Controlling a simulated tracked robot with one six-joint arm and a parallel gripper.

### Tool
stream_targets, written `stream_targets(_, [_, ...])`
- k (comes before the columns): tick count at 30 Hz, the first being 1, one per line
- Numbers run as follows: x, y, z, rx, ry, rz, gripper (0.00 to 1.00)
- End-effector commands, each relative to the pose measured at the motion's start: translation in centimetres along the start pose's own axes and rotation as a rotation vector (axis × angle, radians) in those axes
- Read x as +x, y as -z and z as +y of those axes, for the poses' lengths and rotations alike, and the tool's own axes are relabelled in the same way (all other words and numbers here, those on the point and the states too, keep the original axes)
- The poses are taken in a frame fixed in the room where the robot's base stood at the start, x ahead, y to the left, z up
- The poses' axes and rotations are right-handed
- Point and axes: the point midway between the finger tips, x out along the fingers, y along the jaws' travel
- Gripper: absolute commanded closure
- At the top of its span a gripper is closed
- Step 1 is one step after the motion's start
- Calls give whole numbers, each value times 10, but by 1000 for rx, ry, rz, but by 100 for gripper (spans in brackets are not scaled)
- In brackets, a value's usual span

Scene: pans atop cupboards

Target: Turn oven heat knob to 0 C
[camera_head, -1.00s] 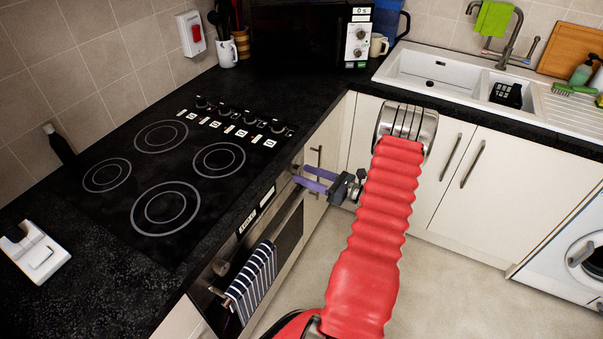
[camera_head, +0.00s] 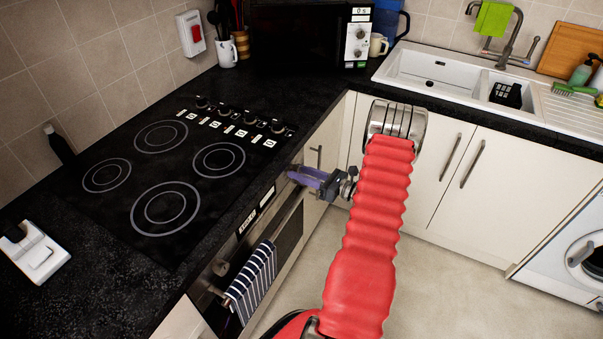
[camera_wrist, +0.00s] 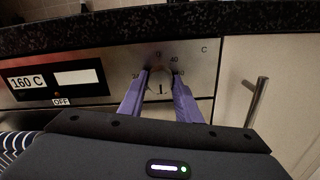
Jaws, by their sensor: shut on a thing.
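The oven heat knob (camera_wrist: 159,84) is a round pale dial on the oven's metal front panel (camera_wrist: 204,62), with numbers around it and a "C" at the upper right. My gripper (camera_wrist: 160,86) has its two purple fingers on either side of the knob, shut on it. In the head view my gripper (camera_head: 300,174) reaches left to the oven front, and the knob is hidden there. A label on the panel reads "160 C" (camera_wrist: 26,82), with a blank white label and an "OFF" label beside it.
The dark worktop edge (camera_wrist: 160,25) runs just above the panel. A cupboard handle (camera_wrist: 256,101) stands to the right. A striped towel (camera_head: 252,280) hangs on the oven door. The floor (camera_head: 450,280) to the right is clear.

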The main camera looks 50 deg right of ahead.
Motion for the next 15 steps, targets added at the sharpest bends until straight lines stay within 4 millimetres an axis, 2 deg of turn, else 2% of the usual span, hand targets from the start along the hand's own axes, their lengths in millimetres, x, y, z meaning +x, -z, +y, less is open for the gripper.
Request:
stream_targets(4, [0, 0, -1, -1, 2, 0, 92])
stream_targets(15, [0, 0, -1, -41, 2, 0, 92])
